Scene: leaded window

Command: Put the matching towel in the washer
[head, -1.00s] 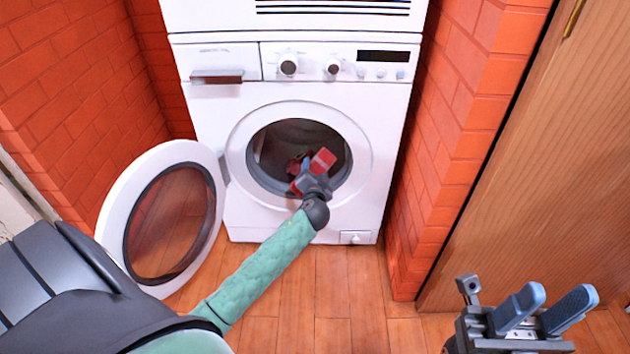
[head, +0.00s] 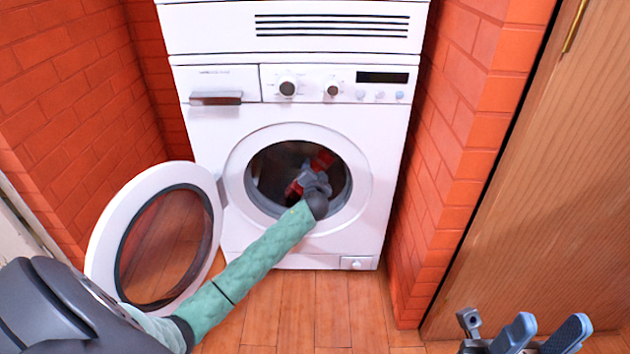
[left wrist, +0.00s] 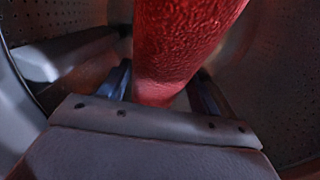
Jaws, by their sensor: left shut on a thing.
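The washer (head: 205,130) is white, with its round drum opening facing me and its round door (head: 103,235) swung open to the left. My left gripper (head: 307,172) is inside the drum opening, shut on a red towel (head: 322,160). In the left wrist view the red towel (left wrist: 185,45) stands up between the two fingers of the left gripper (left wrist: 155,95), with the perforated drum wall (left wrist: 285,80) around it. My right gripper (head: 548,332) is at the lower right edge, its two blue-grey fingers apart and nothing seen between them.
Orange brick walls (head: 480,140) flank the washer closely on both sides. A wooden door or panel (head: 550,190) stands at the right. The wood floor (head: 300,310) in front of the washer is clear.

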